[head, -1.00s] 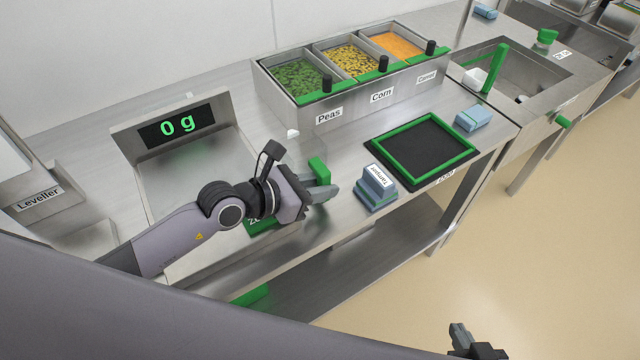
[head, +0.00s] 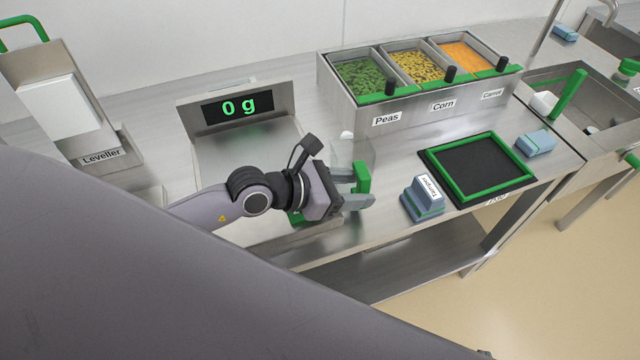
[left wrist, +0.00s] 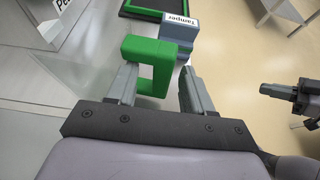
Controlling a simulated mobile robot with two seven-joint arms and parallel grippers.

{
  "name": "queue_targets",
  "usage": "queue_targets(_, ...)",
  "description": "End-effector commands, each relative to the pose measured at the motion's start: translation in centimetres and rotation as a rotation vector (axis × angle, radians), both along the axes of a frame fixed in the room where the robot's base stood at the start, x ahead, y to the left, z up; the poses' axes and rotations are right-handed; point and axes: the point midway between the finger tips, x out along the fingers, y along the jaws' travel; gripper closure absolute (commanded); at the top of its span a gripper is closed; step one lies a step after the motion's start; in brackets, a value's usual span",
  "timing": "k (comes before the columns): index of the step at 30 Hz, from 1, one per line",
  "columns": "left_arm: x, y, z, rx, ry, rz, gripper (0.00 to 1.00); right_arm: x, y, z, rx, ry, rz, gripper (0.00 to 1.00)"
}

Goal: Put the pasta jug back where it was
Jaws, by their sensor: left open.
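The pasta jug (head: 350,154) is a clear container with a green handle (head: 362,177). It stands on the steel counter between the scale and the Tamper block. My left gripper (head: 361,190) is open at the handle, with its fingers on either side of it. In the left wrist view the green handle (left wrist: 150,49) sits between the open fingers (left wrist: 158,78), nearer the left one. I cannot tell whether either finger touches it. My right gripper (left wrist: 284,92) shows at the right edge of the left wrist view, over the floor; its opening is unclear.
The scale (head: 237,107) reads 0 g behind my left arm. Peas, Corn and Carrot bins (head: 420,108) stand at the back. The Tamper block (head: 422,198), a green-framed black mat (head: 432,172) and a blue block (head: 536,143) lie to the right. The Leveller (head: 100,155) is far left.

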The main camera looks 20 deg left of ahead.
Motion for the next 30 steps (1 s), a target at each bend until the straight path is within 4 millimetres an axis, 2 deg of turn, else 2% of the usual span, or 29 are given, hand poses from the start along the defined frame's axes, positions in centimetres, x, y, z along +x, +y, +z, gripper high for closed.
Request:
queue_targets(6, -3.0, 3.1, 1.6, 0.003, 0.000, 0.001, 0.49, 0.0, 0.0, 0.0, 0.000, 0.000, 0.000, 1.00)
queue_targets(12, -4.8, 4.9, 2.7, 0.001, 0.000, 0.002, 0.49, 0.0, 0.0, -0.1, 0.000, 0.001, 0.000, 1.00)
queue_targets(18, -5.6, 5.5, 3.3, 0.000, 0.000, 0.001, 0.49, 0.0, 0.0, -0.1, 0.000, 0.001, 0.000, 1.00)
queue_targets(30, -5.6, 5.6, 3.4, 0.000, -0.001, 0.001, 0.49, 0.0, 0.0, -0.1, 0.000, 0.001, 0.000, 1.00)
